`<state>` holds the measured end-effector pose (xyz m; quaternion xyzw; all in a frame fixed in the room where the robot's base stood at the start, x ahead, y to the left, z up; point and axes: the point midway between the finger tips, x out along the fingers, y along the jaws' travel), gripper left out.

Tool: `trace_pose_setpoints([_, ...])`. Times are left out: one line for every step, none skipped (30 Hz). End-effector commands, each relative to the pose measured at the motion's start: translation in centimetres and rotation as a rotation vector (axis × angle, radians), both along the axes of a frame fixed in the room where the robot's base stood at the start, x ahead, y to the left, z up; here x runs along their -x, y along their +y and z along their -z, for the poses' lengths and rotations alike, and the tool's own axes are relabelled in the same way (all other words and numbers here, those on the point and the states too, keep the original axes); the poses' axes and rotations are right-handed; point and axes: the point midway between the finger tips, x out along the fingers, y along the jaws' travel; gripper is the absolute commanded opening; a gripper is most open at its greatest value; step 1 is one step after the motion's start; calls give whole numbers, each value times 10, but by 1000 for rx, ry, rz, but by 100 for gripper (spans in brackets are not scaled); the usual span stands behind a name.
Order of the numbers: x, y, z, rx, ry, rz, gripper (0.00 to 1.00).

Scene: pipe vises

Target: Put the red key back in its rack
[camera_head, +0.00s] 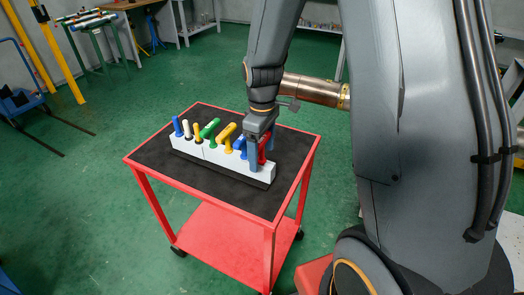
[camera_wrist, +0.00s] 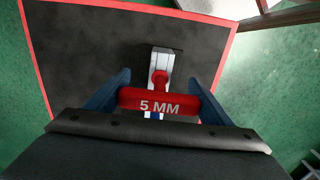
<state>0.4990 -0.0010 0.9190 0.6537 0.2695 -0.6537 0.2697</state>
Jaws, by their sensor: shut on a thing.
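The red key is a T-handle marked "5 MM" (camera_wrist: 160,102). In the head view the red key (camera_head: 264,148) is at the right end of the white rack (camera_head: 222,157). My gripper (camera_wrist: 158,92) has its two blue fingers on either end of the red handle and is shut on it. In the head view my gripper (camera_head: 262,146) comes down from above over that rack end.
Blue (camera_head: 177,126), white (camera_head: 187,129), yellow (camera_head: 226,136) and green (camera_head: 209,128) keys stand in the rack. The rack stands on the dark top of a red cart (camera_head: 155,157), with bare surface in front. Green floor surrounds the cart.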

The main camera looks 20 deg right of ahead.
Motion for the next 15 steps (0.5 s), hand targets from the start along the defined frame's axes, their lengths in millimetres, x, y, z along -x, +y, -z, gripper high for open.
trace_pose_setpoints([0,0,1,0,0,0,31])
trace_pose_setpoints([0,0,1,0,0,0,31])
trace_pose_setpoints([0,0,2,0,0,0,31])
trace_pose_setpoints([0,0,2,0,0,0,31])
trace_pose_setpoints([0,0,2,0,0,0,31])
trace_pose_setpoints([0,0,3,0,0,0,31])
trace_pose_setpoints([0,0,3,0,0,0,31])
trace_pose_setpoints([0,0,4,0,0,0,31])
trace_pose_setpoints([0,0,4,0,0,0,31])
trace_pose_setpoints([0,0,5,0,0,0,31])
trace_pose_setpoints([0,0,5,0,0,0,31])
trace_pose_setpoints([0,0,6,0,0,0,31])
trace_pose_setpoints([0,0,6,0,0,0,31])
trace_pose_setpoints([0,0,6,0,0,0,31])
trace_pose_setpoints([0,0,7,0,0,0,31])
